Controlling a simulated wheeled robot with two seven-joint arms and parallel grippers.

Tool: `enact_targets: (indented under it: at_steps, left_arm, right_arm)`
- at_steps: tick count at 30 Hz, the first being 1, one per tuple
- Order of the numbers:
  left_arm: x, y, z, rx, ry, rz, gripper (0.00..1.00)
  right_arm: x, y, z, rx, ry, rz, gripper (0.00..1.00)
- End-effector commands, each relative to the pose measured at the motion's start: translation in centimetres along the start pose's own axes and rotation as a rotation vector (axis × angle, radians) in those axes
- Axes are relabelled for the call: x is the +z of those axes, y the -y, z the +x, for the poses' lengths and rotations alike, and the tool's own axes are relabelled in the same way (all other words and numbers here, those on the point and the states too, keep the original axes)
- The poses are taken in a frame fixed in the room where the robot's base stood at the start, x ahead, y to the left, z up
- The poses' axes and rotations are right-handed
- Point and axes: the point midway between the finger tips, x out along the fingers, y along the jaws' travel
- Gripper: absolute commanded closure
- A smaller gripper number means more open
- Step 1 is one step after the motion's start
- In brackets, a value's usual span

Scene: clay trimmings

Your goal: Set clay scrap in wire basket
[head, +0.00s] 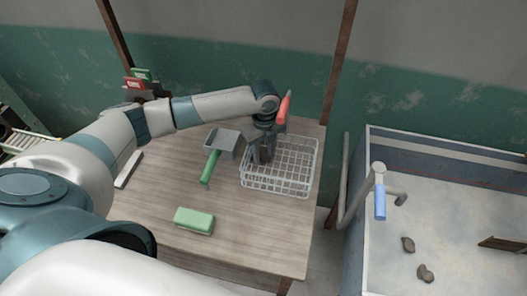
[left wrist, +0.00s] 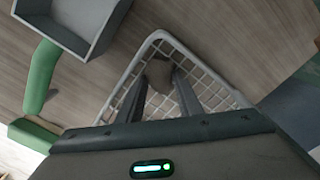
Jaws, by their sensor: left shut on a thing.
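The white wire basket (head: 290,187) stands at the right end of the wooden table. My left gripper (head: 266,157) points down over the basket's left rear part. In the left wrist view, the fingers (left wrist: 160,84) are shut on a small grey-brown clay scrap (left wrist: 159,73), with the basket's mesh (left wrist: 190,62) behind it. Whether the scrap touches the basket floor cannot be told. In the head view the held scrap is hidden by the gripper. Two more brown-grey scraps, one (head: 408,244) and another (head: 426,274), lie in the pale basin at right. My right gripper is not in view.
A grey dustpan (head: 222,139) with a green handle (head: 209,168) lies just left of the basket. A green block (head: 194,220) is at the table front, a pale bar (head: 128,170) at left. The pale basin (head: 363,230) and a blue-handled pipe (head: 380,203) are at right.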

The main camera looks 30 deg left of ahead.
Motion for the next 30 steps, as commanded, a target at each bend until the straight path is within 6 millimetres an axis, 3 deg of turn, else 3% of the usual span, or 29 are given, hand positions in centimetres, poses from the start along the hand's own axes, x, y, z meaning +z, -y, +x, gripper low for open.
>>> enact_targets:
  at_steps: [8, 9, 11, 23, 30]
  left_arm:
    - [0.0, 0.0, 0.2, 0.000, 0.000, 0.000, 0.91]
    - [0.0, 0.0, 0.2, 0.000, 0.000, 0.000, 0.63]
    - [0.0, 0.0, 0.2, 0.000, 0.000, 0.000, 0.49]
    - [0.0, 0.0, -0.1, -0.001, 0.001, 0.000, 0.49]
    - [0.1, 0.1, -2.1, -0.003, 0.002, 0.001, 0.49]
  right_arm:
    - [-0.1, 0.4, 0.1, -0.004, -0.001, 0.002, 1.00]
    - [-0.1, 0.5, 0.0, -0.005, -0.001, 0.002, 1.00]
    - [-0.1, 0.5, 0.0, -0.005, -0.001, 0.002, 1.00]
    - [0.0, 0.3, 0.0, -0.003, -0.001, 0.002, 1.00]
    - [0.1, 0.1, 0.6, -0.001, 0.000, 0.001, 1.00]
